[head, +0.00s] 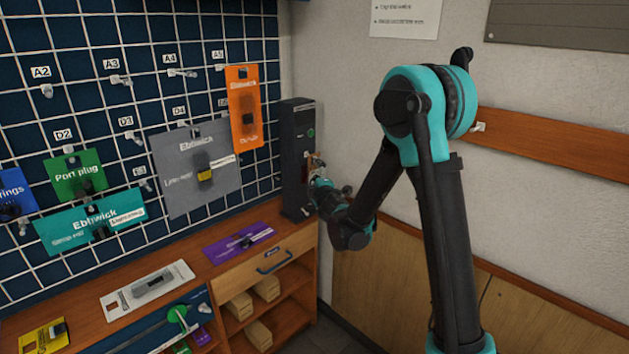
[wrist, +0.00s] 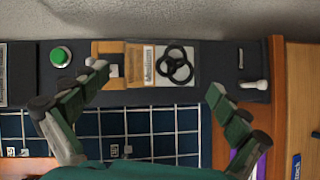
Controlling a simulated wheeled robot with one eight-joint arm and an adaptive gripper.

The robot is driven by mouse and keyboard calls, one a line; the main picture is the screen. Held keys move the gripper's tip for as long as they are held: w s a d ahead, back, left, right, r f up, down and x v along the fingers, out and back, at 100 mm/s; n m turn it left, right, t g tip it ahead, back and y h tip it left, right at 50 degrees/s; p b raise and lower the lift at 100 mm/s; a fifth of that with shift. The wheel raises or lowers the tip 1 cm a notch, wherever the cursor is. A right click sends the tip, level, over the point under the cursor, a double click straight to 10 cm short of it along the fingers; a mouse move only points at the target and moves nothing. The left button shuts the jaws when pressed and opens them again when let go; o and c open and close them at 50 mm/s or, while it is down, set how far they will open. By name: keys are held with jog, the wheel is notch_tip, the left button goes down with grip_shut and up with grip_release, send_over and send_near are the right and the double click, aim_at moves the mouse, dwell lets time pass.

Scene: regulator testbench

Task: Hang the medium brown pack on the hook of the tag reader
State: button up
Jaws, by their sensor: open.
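The tag reader (head: 295,150) is a tall dark column at the bench's back right corner; its dark face lies sideways across the wrist view (wrist: 215,60). The brown pack (wrist: 136,60), with a pale label and a black three-ring part, is against that face. A white hook tip shows at the pack's header end, and the pack appears to hang there. In the head view the pack (head: 314,163) is a small brown patch. My gripper (wrist: 155,85) is open, its fingers apart on either side of the pack; in the head view my gripper (head: 320,190) is beside the reader.
A green button (wrist: 61,55) is on the reader's face. The grid wall (head: 110,90) left of it holds several packs, including an orange pack (head: 244,105) close by. A purple pack (head: 240,242) lies on the bench above a drawer (head: 268,262).

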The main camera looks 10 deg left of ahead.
jog(key=shift+s, duration=0.1)
jog(key=v, duration=1.1)
jog(key=s+d+f+m+g+h, duration=0.25)
jog(key=d+m+h, duration=0.2)
jog(key=d, duration=0.65)
jog(key=s+d+f+m+g+h, duration=0.15)
jog(key=s+d+m+h, duration=0.35)
jog(key=d, duration=0.6)
jog(key=s+d+f+m+g+y, duration=0.2)
jog(key=s+f+m, duration=0.3)
jog(key=s, duration=0.5)
jog(key=s+d+f+m+g+y, duration=0.1)
jog(key=s+d+f+m+g, duration=0.3)
jog(key=s, duration=0.6)
jog(key=shift+s+f+m+g+y, duration=0.2)
jog(key=shift+f+m+g+y, duration=0.25)
jog(key=shift+m+g, duration=0.35)
jog(key=shift+d, duration=0.15)
